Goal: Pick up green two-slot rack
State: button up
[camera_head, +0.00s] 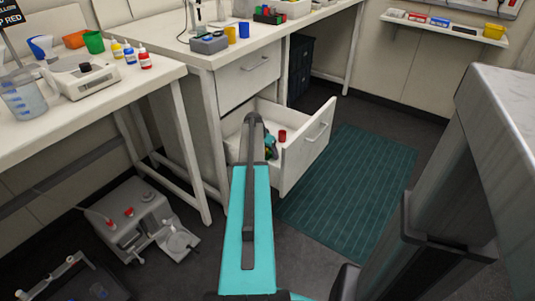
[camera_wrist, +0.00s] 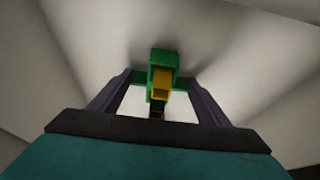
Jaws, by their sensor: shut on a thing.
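The green two-slot rack (camera_wrist: 163,57) is between the fingers of my gripper (camera_wrist: 160,80) in the wrist view. My gripper is shut on it. A yellow block-like piece (camera_wrist: 161,84) sits at the rack, with a small dark and red part below it. In the head view, my gripper (camera_head: 269,147) is inside the open white drawer (camera_head: 308,150), and my arm hides much of the drawer. The rack itself cannot be made out clearly there. I cannot tell whether the rack touches the drawer floor.
A small red object (camera_head: 282,136) is in the drawer. The drawer's walls are close around my gripper. A bench (camera_head: 130,85) with bottles and a balance stands at left. A grey machine (camera_head: 140,218) is on the floor. A green mat (camera_head: 350,195) lies clear at right.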

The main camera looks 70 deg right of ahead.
jog(key=shift+r, duration=0.1)
notch_tip(320, 180, up, 10)
jog(key=p, duration=0.2)
dwell(0.3)
dwell(0.5)
